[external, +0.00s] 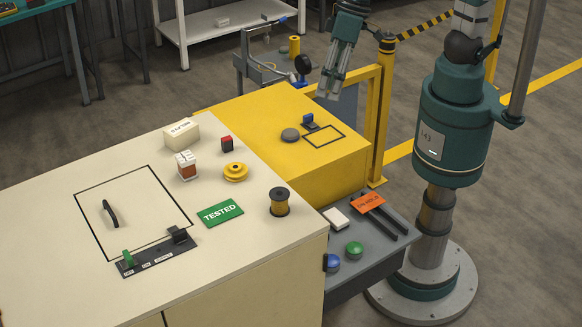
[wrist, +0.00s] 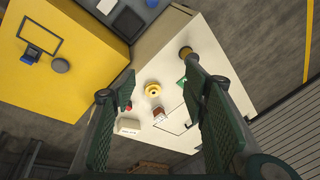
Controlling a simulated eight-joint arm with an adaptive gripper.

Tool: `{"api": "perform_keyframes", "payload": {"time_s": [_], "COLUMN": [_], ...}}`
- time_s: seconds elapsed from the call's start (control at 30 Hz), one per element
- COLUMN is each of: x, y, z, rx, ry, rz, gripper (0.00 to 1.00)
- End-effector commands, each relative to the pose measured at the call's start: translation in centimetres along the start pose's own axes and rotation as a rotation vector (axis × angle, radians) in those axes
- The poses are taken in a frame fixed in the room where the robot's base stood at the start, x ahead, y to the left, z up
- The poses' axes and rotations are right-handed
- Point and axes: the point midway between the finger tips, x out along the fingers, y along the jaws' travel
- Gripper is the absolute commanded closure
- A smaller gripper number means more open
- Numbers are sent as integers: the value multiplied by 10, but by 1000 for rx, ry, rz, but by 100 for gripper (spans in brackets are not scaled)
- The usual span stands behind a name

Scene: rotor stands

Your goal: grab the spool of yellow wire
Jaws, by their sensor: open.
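The spool of yellow wire (external: 279,202) has dark flanges and amber-yellow windings. It stands upright near the right edge of the cream cabinet top. In the wrist view the spool (wrist: 186,52) shows beyond the fingers, near the left tip of the right-hand finger. My gripper (external: 328,88) is open and empty, high above and behind the cabinets, with its fingers pointing down. In the wrist view both fingers of my gripper (wrist: 161,88) are wide apart, with a yellow grooved wheel (wrist: 153,89) seen between them, far below.
A grey shelf (external: 375,258) holds buttons.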

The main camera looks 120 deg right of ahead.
Motion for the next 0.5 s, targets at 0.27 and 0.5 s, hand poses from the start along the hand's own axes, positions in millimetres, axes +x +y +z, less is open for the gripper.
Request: {"api": "perform_keyframes", "payload": {"time_s": [0.27, 0.5], "x": [32, 62], "y": [-29, -52], "z": [-18, -30], "rx": [148, 277], "ry": [-36, -62], "rz": [44, 85], "gripper": [56, 56]}}
